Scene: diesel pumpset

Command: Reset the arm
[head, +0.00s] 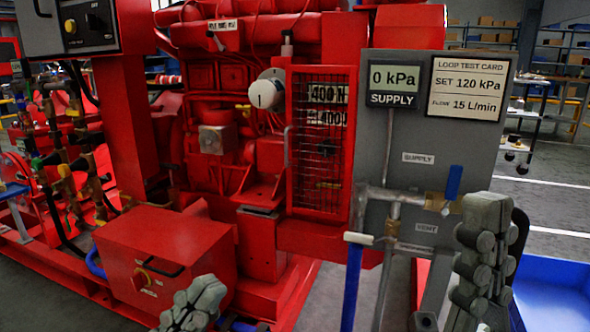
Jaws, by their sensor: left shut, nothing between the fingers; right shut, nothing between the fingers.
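My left gripper (205,293) shows at the bottom of the head view, left of centre. My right gripper (485,215) stands upright at the lower right. It is grey, shut and empty, with its tips just right of a blue-handled valve (453,182) in the picture. I cannot tell how far it is from the valve. The lower parts of both grippers are cut off by the frame.
A red diesel pumpset (230,130) fills the left and middle. A grey panel (415,130) carries a 0 kPa supply gauge (393,82), a loop test card (467,88) and pipework. A blue bin (550,295) is at the lower right.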

